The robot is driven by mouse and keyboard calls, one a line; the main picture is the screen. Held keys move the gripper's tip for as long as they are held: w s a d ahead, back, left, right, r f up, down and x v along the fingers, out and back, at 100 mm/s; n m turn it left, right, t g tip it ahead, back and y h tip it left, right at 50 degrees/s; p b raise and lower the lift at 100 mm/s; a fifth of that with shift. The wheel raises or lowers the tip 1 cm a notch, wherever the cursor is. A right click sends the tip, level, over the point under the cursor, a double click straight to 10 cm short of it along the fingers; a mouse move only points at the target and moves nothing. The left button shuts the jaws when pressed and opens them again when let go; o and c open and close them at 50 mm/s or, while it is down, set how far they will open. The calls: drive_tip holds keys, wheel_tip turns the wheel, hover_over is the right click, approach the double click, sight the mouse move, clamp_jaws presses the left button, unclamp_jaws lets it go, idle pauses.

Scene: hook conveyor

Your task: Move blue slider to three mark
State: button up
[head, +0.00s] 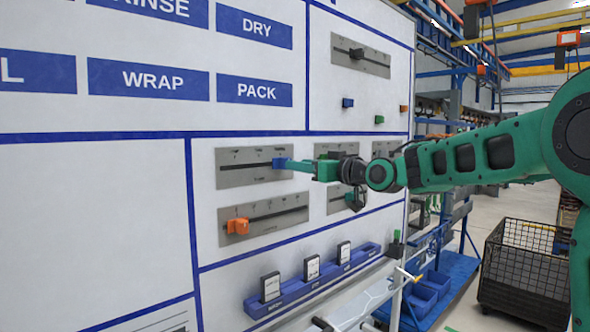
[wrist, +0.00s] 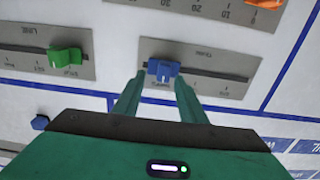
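The blue slider (head: 280,163) sits at the right end of the slot on its grey scale plate (head: 236,170) in the head view. In the wrist view the blue slider (wrist: 163,70) is near the left end of its plate (wrist: 222,86), with the slot running to the right. My gripper (head: 292,164) reaches it from the right. In the wrist view my gripper (wrist: 160,78) is open, one finger on each side of the slider; any contact is too small to tell. The scale figures are too small to read surely.
An orange slider (head: 237,226) is on the plate below. A green slider (wrist: 65,56) is on the neighbouring plate. A black slider (head: 357,53) is on the upper plate. A blue rack (head: 300,292) with several cards juts out below. A wire cart (head: 525,265) stands at right.

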drive_tip(key=v, duration=0.7)
drive_tip(key=shift+d, duration=0.2)
drive_tip(key=s+d+f+m+g+h, duration=0.3)
drive_tip(key=s+d+f+h, duration=0.2)
drive_tip(key=s+d+f, duration=0.45)
drive_tip(key=s+d+f+m+g+h, duration=0.35)
drive_tip(key=s+d+f, duration=0.25)
drive_tip(key=d+f, duration=0.55)
drive_tip(key=s+d+f+m+g, duration=0.1)
drive_tip(key=s+f, duration=0.3)
drive_tip(key=s, duration=0.6)
drive_tip(key=s+d+f+m+g+h, duration=0.1)
drive_tip(key=s+d+f+m+g, duration=0.1)
drive_tip(key=s, duration=0.8)
drive_tip(key=s+d+f+m+g+h, duration=0.1)
drive_tip(key=s+d+f+m+g, duration=0.1)
drive_tip(key=s+f+m+g, duration=0.2)
drive_tip(key=s+f+g, duration=0.1)
drive_tip(key=s+f, duration=0.2)
drive_tip(key=s, duration=0.3)
drive_tip(key=shift+f, duration=0.4)
drive_tip(key=shift+d, duration=0.15)
